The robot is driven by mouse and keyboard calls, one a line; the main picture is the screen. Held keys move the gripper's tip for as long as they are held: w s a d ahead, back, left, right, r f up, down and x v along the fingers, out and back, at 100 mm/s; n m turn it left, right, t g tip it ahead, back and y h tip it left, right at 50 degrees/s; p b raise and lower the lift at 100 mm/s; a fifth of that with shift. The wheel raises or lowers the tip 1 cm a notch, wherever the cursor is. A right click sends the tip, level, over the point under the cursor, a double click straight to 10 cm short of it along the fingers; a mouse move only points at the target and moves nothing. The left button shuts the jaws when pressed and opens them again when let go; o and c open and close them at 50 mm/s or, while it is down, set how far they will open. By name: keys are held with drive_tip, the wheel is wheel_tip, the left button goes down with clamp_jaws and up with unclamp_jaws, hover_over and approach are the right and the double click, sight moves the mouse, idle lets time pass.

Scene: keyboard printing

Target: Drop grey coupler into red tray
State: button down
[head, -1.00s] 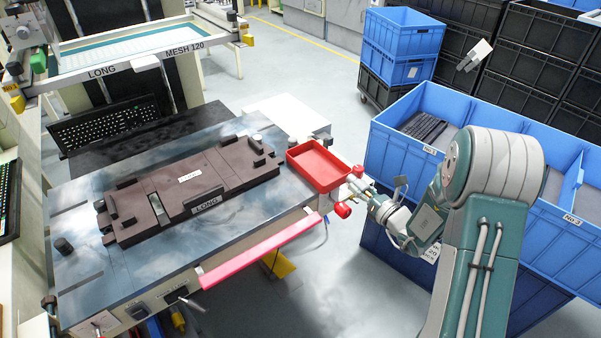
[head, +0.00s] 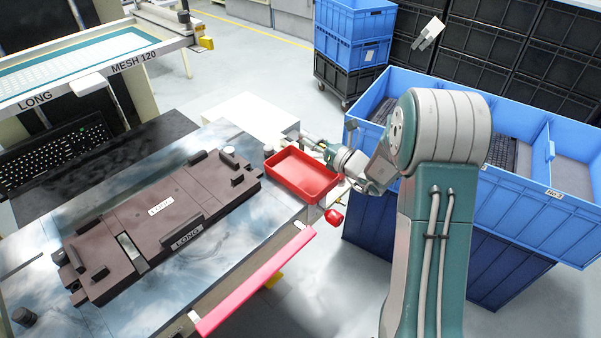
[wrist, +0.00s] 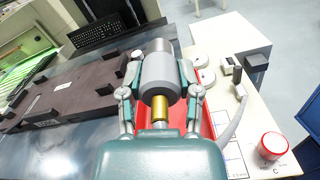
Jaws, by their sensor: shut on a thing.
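The grey coupler (wrist: 157,70) is a cylinder with a brass-coloured part at its near end. My gripper (wrist: 160,82) is shut on it, one finger on each side, in the wrist view. In the head view my gripper (head: 318,146) is at the far right rim of the red tray (head: 302,181), and the coupler there is too small to make out clearly. The tray is a shallow open box at the bench's right corner, and its visible floor looks empty. In the wrist view the tray (wrist: 206,125) shows beneath my gripper, mostly hidden by the gripper and coupler.
A brown fixture (head: 150,215) marked LONG lies on the bench left of the tray. A red button (wrist: 273,145) and small parts sit on a pale surface right of the tray. Blue crates (head: 520,210) stand right of my arm. A keyboard (head: 70,145) lies at the back left.

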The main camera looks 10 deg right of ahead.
drive_tip(key=f, duration=0.2)
drive_tip(key=a+f, duration=0.1)
drive_tip(key=f, duration=0.1)
drive_tip(key=shift+a, duration=0.2)
drive_tip(key=shift+a+f, duration=0.25)
drive_tip(key=shift+a, duration=0.05)
drive_tip(key=shift+d, duration=0.45)
drive_tip(key=c, duration=0.7)
unclamp_jaws()
drive_tip(key=shift+d, duration=0.2)
drive_tip(key=o, duration=0.5)
drive_tip(key=shift+d, duration=0.1)
drive_tip(key=shift+a, duration=0.5)
drive_tip(key=v, duration=1.2)
drive_tip(key=shift+f, duration=0.1)
